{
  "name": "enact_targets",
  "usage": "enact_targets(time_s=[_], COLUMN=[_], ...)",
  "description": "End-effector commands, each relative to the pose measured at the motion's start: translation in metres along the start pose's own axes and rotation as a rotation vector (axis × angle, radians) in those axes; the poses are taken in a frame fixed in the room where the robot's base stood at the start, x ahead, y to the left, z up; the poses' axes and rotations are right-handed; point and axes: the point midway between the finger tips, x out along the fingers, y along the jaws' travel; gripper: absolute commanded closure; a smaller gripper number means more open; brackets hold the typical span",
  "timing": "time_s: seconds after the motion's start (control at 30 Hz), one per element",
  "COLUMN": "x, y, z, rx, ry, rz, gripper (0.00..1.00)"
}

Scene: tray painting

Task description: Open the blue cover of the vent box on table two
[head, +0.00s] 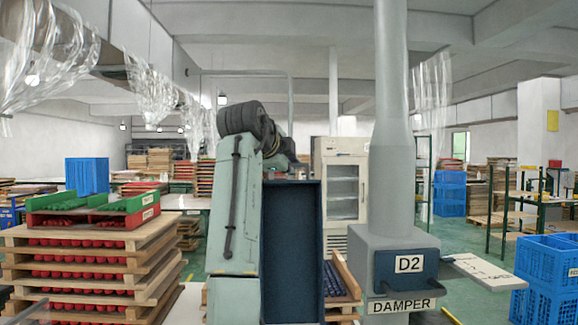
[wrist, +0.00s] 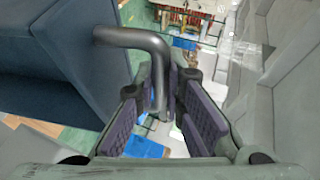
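A tall dark blue panel with a raised rim (head: 291,250), which looks like the blue cover, stands upright at the centre of the head view. Its left side is hidden by my pale green arm. In the wrist view a blue surface (wrist: 75,50) fills the upper left, and a grey bent handle (wrist: 128,36) sticks out from it. My gripper (wrist: 165,90) has its fingertips close together on both sides of the handle's far leg. The gripper is hidden in the head view. The vent box body and the cover's hinge cannot be made out.
A grey damper box marked D2 (head: 408,245) with a tall duct stands close on the right. Stacked wooden trays of red parts (head: 90,270) stand on the left. Blue crates (head: 545,270) are at the far right. Green floor (head: 475,300) shows between.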

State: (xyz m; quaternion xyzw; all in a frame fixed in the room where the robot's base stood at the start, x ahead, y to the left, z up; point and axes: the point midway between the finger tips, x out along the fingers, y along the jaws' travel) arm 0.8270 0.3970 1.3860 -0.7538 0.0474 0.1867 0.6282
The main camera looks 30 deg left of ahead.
Motion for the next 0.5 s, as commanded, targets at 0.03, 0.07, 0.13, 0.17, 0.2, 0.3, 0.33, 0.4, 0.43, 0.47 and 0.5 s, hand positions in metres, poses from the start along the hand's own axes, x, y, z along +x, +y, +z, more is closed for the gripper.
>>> enact_targets(time_s=[0.03,0.07,0.13,0.17,0.2,0.3,0.33,0.4,0.43,0.47,0.5], x=[0.0016,0.0016,0.0014,0.0013,0.0012,0.0008,0.0007,0.0000,-0.0010,-0.0025,-0.0056], y=[0.0020,0.0020,0.0017,0.0016,0.0014,0.0009,0.0008,0.0005,0.0003,0.0002,0.0000], z=[0.0003,0.0003,0.0002,0.0002,0.0002,0.0001,0.0001,0.0002,0.0002,0.0004,0.0006], rx=[0.000,0.000,0.000,0.000,0.000,0.000,0.000,0.000,0.000,0.000,-0.001], ry=[0.000,0.000,0.000,0.000,0.000,0.000,0.000,0.000,0.000,0.000,0.000], rz=[0.005,0.005,0.004,0.003,0.003,0.002,0.001,0.001,0.000,0.000,0.000], gripper=[0.87,0.85,0.81,0.81,0.81,0.81,0.81,0.81,0.81,0.81,0.81])
